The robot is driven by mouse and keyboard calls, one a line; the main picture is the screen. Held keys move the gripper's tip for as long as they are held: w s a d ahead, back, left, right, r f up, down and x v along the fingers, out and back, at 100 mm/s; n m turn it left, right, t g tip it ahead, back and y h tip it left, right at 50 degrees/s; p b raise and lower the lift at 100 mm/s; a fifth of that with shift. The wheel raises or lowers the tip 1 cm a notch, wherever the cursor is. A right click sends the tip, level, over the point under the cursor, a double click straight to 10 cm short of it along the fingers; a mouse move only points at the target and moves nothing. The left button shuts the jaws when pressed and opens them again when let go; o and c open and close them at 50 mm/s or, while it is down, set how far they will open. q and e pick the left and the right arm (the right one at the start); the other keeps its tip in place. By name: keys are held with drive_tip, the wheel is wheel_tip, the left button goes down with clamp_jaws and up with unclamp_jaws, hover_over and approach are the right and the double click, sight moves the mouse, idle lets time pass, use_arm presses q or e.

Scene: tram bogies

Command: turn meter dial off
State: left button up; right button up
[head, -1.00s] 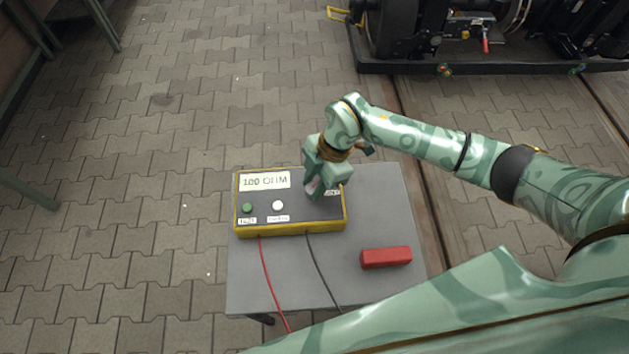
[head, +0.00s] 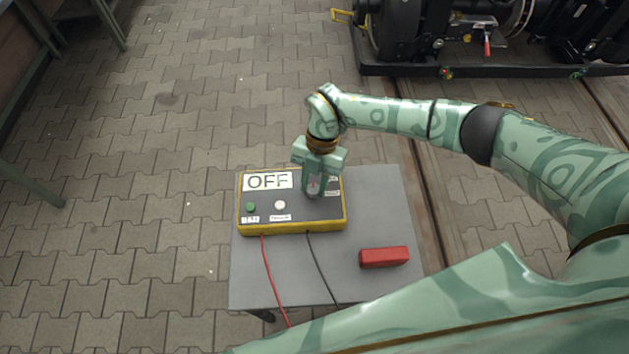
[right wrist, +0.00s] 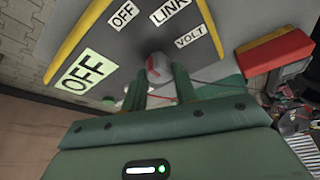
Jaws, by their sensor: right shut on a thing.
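The meter (head: 290,212) is a yellow-edged box with a dark face on a small grey table. Its display (head: 267,181) reads OFF; the display also shows in the right wrist view (right wrist: 85,69). My right gripper (head: 313,192) points down over the right part of the face. It is shut on the meter dial (right wrist: 157,68), a grey knob with a red mark, seen between the fingers in the right wrist view. Printed labels OFF, LINK and VOLT stand around the dial. The fingers hide part of the dial. My left gripper is not in view.
A green button (head: 251,206) and a white button (head: 280,204) sit on the face. Red and black leads run off the meter's front. A red block (head: 384,257) lies on the grey table (head: 380,205). A dark bogie (head: 480,50) stands behind.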

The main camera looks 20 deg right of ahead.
drive_tip(key=shift+n, duration=0.3)
drive_tip(key=o, duration=1)
drive_tip(key=shift+c, duration=0.2)
drive_tip(key=shift+r, duration=0.1)
use_arm(q)
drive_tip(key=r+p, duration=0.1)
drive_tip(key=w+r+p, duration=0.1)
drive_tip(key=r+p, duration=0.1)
drive_tip(key=p, duration=0.1)
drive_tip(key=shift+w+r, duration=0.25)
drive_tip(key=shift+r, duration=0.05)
use_arm(e)
drive_tip(key=v, duration=1.6)
drive_tip(key=shift+a, duration=0.2)
